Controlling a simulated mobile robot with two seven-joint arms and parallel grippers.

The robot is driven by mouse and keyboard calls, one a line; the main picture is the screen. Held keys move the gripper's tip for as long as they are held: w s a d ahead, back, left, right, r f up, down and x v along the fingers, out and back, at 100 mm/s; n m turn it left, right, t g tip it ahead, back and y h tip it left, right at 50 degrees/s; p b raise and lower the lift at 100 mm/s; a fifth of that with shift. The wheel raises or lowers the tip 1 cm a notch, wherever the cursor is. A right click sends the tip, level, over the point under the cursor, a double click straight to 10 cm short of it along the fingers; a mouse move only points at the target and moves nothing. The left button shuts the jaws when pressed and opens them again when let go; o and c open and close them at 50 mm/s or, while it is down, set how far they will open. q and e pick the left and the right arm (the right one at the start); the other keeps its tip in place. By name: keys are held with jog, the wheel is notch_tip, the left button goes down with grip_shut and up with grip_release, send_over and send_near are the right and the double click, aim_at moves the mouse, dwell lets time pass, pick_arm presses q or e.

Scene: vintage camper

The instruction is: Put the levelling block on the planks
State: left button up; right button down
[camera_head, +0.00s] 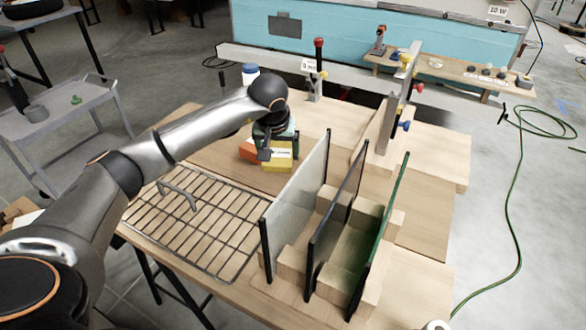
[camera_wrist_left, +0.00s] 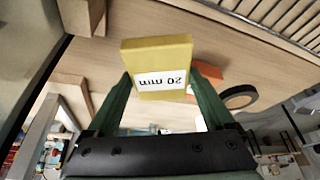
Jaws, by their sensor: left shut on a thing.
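The levelling block looks to be the yellow block (camera_head: 279,157) with a white label, on the table's left-centre side. In the left wrist view the yellow block (camera_wrist_left: 158,54) carries a "20 mm" label, upside down. My left gripper (camera_head: 272,146) is shut on it, one green finger at each side. I cannot tell whether the block touches the wood below. Pale planks (camera_head: 440,157) lie at the right of the table, under and beside the upright panels; another pale board (camera_head: 312,118) lies behind the block. My right gripper is not in view.
An orange block (camera_head: 249,151) sits close left of the yellow one. A wire rack (camera_head: 195,222) lies at front left. Three upright panels, one the dark middle panel (camera_head: 338,215), stand in wooden supports to the right. A clamp (camera_head: 318,70) stands at the back.

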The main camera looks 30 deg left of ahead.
aim_at(280, 182)
pick_arm(q)
notch_tip(280, 182, down, 8)
jog(key=shift+f, duration=0.15)
dwell(0.3)
jog(key=o, duration=1)
jog(key=shift+f, duration=0.2)
jog(key=shift+o, duration=1.2)
